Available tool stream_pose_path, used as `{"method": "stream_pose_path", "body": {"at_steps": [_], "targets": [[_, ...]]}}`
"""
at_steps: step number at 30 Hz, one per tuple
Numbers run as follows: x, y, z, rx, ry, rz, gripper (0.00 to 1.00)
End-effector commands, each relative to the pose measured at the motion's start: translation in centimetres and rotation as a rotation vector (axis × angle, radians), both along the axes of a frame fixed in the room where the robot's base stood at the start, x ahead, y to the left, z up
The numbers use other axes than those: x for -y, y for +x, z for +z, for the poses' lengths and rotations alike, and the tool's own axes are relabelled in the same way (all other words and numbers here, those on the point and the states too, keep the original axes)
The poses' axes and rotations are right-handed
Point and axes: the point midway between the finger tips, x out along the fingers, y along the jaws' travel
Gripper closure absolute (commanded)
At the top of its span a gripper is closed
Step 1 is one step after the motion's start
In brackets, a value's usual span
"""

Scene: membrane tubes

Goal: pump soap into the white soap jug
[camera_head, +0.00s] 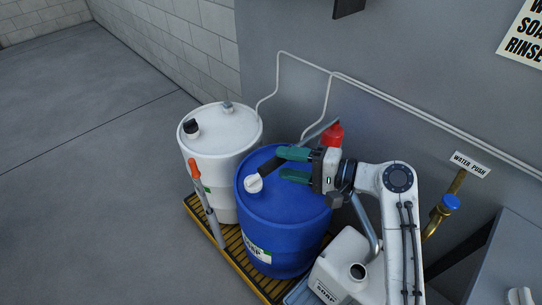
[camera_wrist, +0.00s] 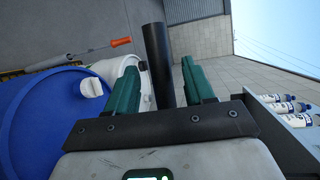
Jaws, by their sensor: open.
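The white soap jug (camera_head: 328,265) stands upright at the lower front, with a dark round opening on top; my arm partly hides it. The blue soap drum (camera_head: 285,230) stands behind it with a white cap (camera_head: 254,183) on its lid. A red pump head (camera_head: 333,135) with a grey lever rises at the drum's back. My gripper (camera_head: 281,164) is open above the drum. In the wrist view, the lever's black grip (camera_wrist: 157,50) lies between the green fingers (camera_wrist: 160,72), with gaps on both sides.
A white drum (camera_head: 220,150) stands behind the blue one on a yellow slatted pallet (camera_head: 203,215). An orange-handled tool (camera_head: 205,200) stands at its left. A brass valve (camera_head: 437,217) with a blue knob is at the right. The floor at the left is clear.

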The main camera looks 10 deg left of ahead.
Motion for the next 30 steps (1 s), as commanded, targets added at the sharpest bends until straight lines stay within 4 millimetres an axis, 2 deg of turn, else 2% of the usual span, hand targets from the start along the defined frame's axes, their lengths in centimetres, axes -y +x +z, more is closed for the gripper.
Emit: {"method": "stream_pose_path", "body": {"at_steps": [3,9,21,30], "targets": [[-2.1,0.5,-0.2,-0.001,-0.001,0.003,0.47],[-4.1,1.1,-0.7,0.000,-0.001,0.001,0.47],[-4.7,1.3,-0.9,0.001,0.000,-0.001,0.47],[-4.7,1.3,-0.9,0.000,0.000,-0.001,0.76]]}}
